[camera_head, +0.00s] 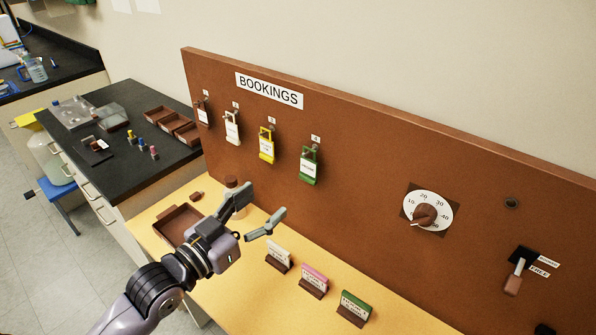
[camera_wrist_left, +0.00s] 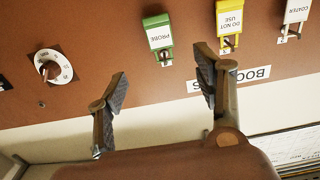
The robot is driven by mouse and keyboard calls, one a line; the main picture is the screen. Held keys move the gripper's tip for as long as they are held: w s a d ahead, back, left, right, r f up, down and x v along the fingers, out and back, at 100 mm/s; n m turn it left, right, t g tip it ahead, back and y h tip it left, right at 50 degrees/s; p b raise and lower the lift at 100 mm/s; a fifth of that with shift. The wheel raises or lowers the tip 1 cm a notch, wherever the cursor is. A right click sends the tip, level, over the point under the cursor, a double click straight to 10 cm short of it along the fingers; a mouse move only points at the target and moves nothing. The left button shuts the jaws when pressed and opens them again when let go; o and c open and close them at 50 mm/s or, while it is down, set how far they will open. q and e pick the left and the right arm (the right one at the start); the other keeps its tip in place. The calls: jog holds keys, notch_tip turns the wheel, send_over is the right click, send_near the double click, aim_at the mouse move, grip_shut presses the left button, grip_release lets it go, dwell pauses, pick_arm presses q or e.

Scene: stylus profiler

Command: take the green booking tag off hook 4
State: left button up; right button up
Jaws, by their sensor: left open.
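The green booking tag (camera_head: 309,167) hangs on hook 4 (camera_head: 314,148) of the brown board, under a small number plate. It has a white label and is the rightmost of the hanging tags. The left wrist view, which is upside down, also shows the green tag (camera_wrist_left: 158,32), with a label that reads PROBE. My left gripper (camera_head: 265,200) is open and empty, below and to the left of the tag and apart from it. In the wrist view its two fingers (camera_wrist_left: 162,82) are spread, with the tag beyond the gap between them. My right gripper is not in view.
A yellow tag (camera_head: 267,146), a white tag (camera_head: 233,128) and a dark tag (camera_head: 203,113) hang to the left. A dial (camera_head: 427,211) is on the board at right. Small card stands (camera_head: 314,280) and a brown tray (camera_head: 166,222) sit on the bench below.

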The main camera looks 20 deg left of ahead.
pick_arm(q)
jog(key=p, duration=0.2)
send_near(308, 168)
jog(key=w, duration=0.1)
jog(key=p+x, duration=0.1)
jog(key=x, duration=0.5)
jog(key=shift+s+d, duration=0.1)
jog(key=shift+d, duration=0.05)
jog(key=shift+w+d, duration=0.25)
jog(key=shift+w, duration=0.25)
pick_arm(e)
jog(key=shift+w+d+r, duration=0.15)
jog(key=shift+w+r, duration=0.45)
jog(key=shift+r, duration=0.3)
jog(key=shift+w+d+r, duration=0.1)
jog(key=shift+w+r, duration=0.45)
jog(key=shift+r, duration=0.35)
pick_arm(q)
jog(key=shift+c, duration=0.2)
